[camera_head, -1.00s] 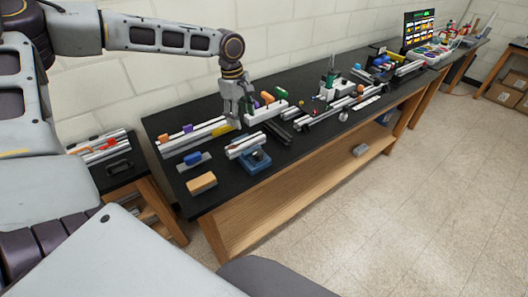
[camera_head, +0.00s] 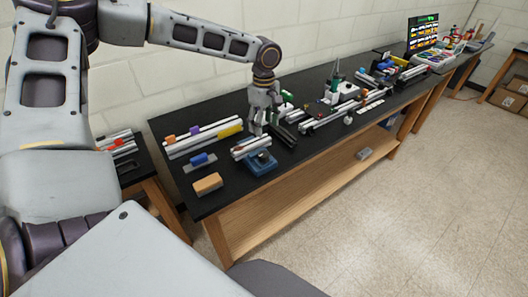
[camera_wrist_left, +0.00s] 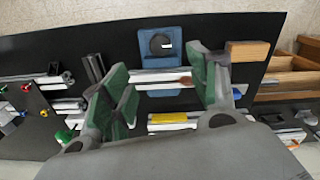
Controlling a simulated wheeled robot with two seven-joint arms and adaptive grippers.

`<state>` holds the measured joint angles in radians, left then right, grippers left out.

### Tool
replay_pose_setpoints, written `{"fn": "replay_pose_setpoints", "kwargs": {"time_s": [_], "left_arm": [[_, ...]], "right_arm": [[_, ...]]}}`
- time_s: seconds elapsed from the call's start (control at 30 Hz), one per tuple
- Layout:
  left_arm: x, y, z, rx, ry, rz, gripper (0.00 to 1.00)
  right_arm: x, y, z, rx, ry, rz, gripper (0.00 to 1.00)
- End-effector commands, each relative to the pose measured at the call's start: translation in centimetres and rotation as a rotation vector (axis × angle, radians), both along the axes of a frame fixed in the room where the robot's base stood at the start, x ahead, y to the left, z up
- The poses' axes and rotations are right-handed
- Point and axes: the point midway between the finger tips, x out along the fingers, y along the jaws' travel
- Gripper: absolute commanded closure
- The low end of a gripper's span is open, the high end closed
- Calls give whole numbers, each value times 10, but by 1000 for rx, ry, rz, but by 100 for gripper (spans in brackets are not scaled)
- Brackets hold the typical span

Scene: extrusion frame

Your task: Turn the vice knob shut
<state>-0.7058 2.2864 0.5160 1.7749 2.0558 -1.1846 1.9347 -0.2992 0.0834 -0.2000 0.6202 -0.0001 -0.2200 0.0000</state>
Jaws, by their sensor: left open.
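The vice (camera_head: 261,163) is a small blue block near the front edge of the black bench, with silver extrusion lying at its back side. In the left wrist view the vice (camera_wrist_left: 174,62) is a blue block with a round black disc, at the top middle. I cannot tell which part is the knob; a small reddish-brown piece (camera_wrist_left: 185,80) shows beside it. My left gripper (camera_head: 262,130) is above the bench, just behind the vice. Its green-padded fingers (camera_wrist_left: 165,85) are spread apart with nothing held between them. My right gripper is not in view.
Silver bars with a yellow block (camera_head: 230,130) lie behind and left. A tan block (camera_head: 208,184) and a blue-topped block (camera_head: 199,160) lie left of the vice. Dark bars (camera_head: 284,136) lie to its right. The bench front edge is close to the vice.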

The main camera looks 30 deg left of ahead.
Motion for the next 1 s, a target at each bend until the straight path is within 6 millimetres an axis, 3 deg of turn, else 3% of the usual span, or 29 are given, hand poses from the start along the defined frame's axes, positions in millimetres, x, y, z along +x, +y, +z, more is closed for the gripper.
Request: {"fn": "replay_pose_setpoints", "kwargs": {"time_s": [1.0], "left_arm": [[-1,0,-104,2,4,-1,40]], "right_arm": [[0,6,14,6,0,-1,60]]}}
